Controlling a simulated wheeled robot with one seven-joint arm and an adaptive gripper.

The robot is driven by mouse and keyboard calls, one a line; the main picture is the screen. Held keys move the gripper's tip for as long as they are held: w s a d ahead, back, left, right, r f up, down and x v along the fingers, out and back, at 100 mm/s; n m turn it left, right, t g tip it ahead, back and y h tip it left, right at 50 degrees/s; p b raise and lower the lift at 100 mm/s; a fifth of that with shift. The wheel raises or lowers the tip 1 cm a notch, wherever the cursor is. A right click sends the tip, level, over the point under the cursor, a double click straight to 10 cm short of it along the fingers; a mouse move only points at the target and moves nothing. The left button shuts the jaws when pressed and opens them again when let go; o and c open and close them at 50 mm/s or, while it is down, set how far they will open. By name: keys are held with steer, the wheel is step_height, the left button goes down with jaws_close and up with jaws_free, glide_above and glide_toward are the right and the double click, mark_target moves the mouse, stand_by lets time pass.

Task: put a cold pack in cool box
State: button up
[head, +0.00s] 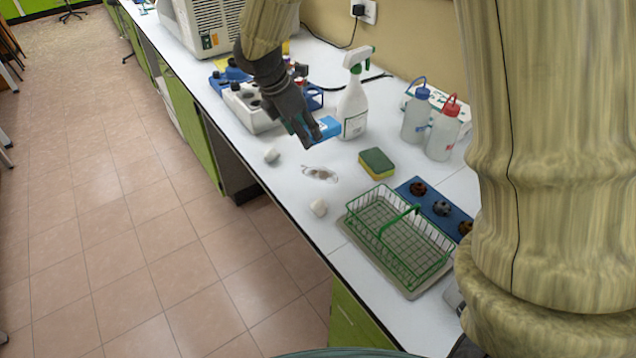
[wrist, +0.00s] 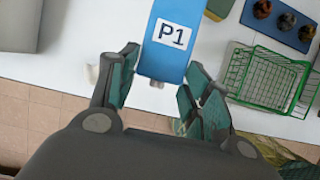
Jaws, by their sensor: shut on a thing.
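My gripper (head: 308,132) is over the middle of the bench, its fingers shut on a blue cold pack (head: 328,127). In the wrist view the cold pack (wrist: 166,42) is a flat blue block with a white "P1" label, reaching out from between the green-padded fingers of my gripper (wrist: 158,82). Its near end lies between the fingers. The head view shows it above the bench, left of the white spray bottle. I cannot make out a cool box in either view.
A spray bottle (head: 353,100) and two wash bottles (head: 417,115) stand near the wall. A sponge (head: 377,163), a green wire basket (head: 400,240) and a blue holder (head: 437,205) are to the right. A white rack (head: 248,108) stands left. Small white items lie near the front edge.

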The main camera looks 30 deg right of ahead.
step_height(320, 180, down, 2)
steer(key=shift+f+b, duration=0.1)
steer(key=shift+b, duration=0.5)
steer(key=shift+f, duration=4.9)
steer(key=shift+f, duration=0.15)
steer(key=o, duration=1.1)
